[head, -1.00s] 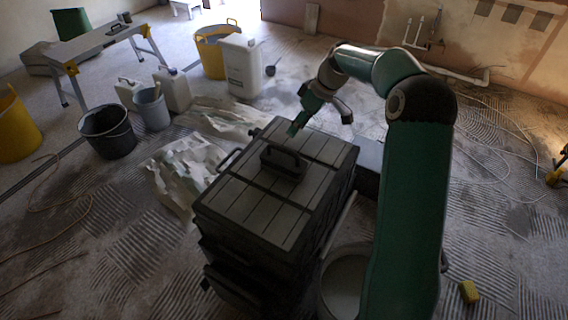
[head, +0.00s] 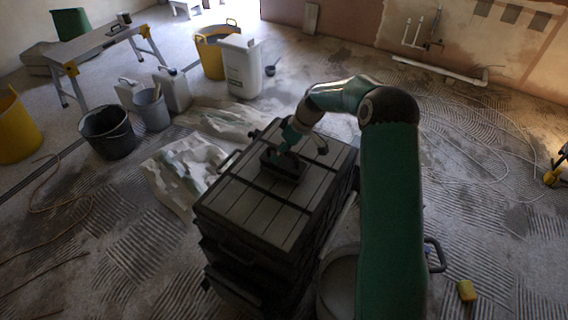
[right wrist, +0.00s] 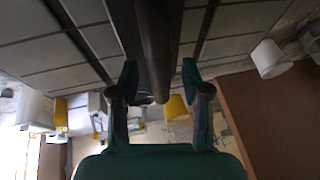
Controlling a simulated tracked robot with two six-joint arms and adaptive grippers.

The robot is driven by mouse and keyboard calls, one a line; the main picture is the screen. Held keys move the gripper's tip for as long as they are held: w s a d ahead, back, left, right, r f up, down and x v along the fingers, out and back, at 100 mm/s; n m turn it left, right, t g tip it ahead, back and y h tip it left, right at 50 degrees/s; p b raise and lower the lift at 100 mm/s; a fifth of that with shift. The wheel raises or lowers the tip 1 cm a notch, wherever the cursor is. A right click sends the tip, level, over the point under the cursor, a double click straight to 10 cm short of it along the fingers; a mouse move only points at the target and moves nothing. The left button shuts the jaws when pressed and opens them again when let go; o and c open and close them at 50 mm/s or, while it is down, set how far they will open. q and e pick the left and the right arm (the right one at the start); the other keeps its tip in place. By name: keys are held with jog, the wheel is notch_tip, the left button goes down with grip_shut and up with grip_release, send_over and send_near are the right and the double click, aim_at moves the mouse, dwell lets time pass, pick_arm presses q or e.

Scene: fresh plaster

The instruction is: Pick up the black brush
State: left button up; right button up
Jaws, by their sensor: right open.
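The black brush (head: 287,170), a dark block with a raised handle, lies on the grey slatted top of a dark chest (head: 250,205). My right gripper (head: 287,147) is over it, pointing down, its fingers partly covering the handle. In the right wrist view the fingers (right wrist: 160,78) are apart, with the dark handle (right wrist: 156,40) running between them. A gap shows on both sides of the handle. My left gripper is not in view.
A pale bucket (head: 338,285) stands right of the chest, partly behind my arm. A yellow sponge (head: 467,290) lies on the floor. Crumpled sheeting (head: 185,170) lies left of the chest. A white canister (head: 242,68) and dark bucket (head: 107,130) stand farther back.

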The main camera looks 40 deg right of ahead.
grip_shut()
jog(key=shift+r, duration=0.1)
dwell(0.4)
